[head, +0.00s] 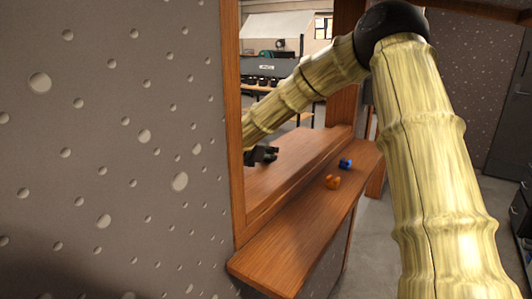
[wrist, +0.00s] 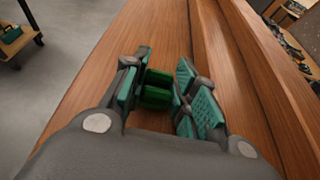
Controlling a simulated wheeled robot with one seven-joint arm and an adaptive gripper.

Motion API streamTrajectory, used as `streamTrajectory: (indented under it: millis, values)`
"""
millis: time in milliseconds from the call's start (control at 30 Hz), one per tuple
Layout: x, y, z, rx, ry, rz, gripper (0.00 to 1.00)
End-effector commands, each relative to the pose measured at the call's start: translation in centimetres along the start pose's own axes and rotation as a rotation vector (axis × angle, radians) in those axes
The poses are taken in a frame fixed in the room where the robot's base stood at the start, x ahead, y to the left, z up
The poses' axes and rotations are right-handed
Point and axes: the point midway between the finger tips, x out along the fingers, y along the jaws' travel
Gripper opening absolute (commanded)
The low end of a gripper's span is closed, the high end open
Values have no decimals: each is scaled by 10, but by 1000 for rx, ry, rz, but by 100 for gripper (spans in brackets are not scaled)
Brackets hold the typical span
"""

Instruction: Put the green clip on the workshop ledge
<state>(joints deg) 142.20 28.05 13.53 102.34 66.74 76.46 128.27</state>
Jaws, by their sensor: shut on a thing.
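In the wrist view the green clip (wrist: 157,90) sits between the teal-padded fingers of my gripper (wrist: 160,92), which is shut on it. A wooden ledge (wrist: 90,90) runs below the gripper and the clip; I cannot tell whether the clip touches it. In the head view my arm reaches through the wall opening, and my dark gripper (head: 266,155) is over the inner wooden ledge (head: 300,150) on the workshop side. The green clip cannot be made out in the head view.
An orange clip (head: 333,182) and a blue clip (head: 345,164) lie on the near ledge (head: 290,240). The speckled wall (head: 110,130) and the wooden frame post (head: 233,120) bound the opening on the left. A workbench (head: 265,88) stands beyond it.

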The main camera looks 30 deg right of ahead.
Motion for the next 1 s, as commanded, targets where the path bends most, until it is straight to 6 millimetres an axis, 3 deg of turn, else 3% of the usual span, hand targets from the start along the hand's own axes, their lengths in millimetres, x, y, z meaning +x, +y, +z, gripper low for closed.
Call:
streamTrajectory:
  millis: [433, 467, 567, 1000]
  values:
    - [1, 2, -6, 0, 0, 3, 12]
    - [0, 2, -4, 0, 0, 3, 33]
    - [0, 2, -4, 0, 0, 3, 50]
    - [-1, 2, -1, -1, 0, 2, 50]
